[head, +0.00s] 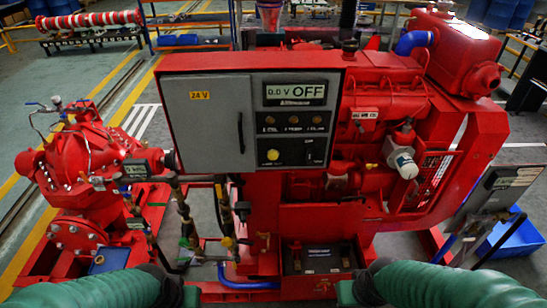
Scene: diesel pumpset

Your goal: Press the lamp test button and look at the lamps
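The control panel (206,155) is a grey-doored red box on the pumpset, straight ahead. Its black right part holds a small row of three dull brownish lamps (293,119), with labels beneath; none looks brightly lit. Below them at the left is a round yellow button (272,155); its label is too small to read, so I cannot tell if it is the lamp test button. A switch sits to its right. The display (295,92) above reads 0.0 V OFF. My two green-sleeved arms are low at the bottom edge, well below the panel; no gripper fingers show.
The red engine (375,100) stands behind and right of the panel, with a white filter (401,160). A red pump (80,165) is at the left. A grey box on a stand (495,190) and a blue bin (515,238) are at the right. Space before the panel looks clear.

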